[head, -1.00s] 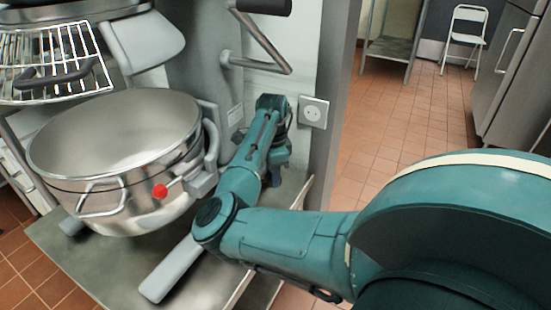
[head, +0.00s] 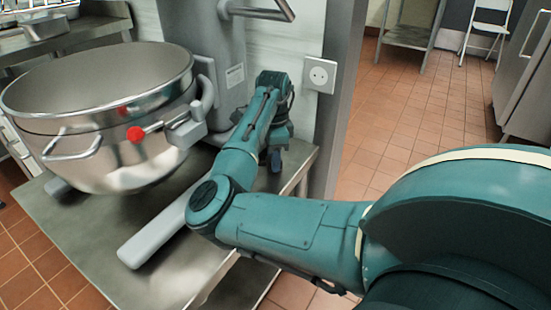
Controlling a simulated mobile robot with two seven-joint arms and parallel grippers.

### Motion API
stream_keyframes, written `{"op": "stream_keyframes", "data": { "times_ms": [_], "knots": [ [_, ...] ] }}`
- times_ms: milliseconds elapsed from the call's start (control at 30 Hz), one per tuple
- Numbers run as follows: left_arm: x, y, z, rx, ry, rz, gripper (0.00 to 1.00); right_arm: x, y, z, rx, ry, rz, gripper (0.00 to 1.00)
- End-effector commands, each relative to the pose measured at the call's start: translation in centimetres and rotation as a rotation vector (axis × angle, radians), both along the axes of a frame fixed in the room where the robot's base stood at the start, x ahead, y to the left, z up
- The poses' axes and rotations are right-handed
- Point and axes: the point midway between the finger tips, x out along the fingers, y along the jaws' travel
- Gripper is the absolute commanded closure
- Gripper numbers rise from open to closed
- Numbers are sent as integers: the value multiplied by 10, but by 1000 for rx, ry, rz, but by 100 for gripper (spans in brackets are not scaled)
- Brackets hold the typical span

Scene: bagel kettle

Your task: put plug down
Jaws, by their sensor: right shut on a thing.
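My right arm reaches across the view, and its gripper (head: 275,160) points down at the wall end of the metal table, below the wall socket (head: 320,75). Only a small dark part of the gripper shows past the wrist. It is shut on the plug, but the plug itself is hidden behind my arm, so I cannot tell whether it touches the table. The socket is a white square plate with nothing in it. My left gripper is out of view.
The mixer's grey column (head: 210,70) rises behind. The metal table (head: 85,240) has bare room at front left. Tiled floor (head: 400,130) is open at right.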

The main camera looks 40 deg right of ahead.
Motion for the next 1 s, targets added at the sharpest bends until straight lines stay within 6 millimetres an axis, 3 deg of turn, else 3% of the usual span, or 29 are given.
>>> {"op": "stream_keyframes", "data": {
  "times_ms": [100, 133, 367, 667, 833, 1000],
  "knots": [
    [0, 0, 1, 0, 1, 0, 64, 0, 0, 0, 0, 0, 0, 100],
    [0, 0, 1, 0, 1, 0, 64, 0, 0, 0, 0, 1, 1, 66],
    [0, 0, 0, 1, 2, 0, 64, 0, 0, 0, 0, 1, 1, 47],
    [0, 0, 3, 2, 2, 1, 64, 0, 0, 5, 0, 0, 0, 46],
    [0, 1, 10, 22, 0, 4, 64, 0, -1, 31, -2, -1, 0, 46],
    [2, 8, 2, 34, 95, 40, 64, 0, -1, 59, -1, 0, 1, 46]
  ]
}}
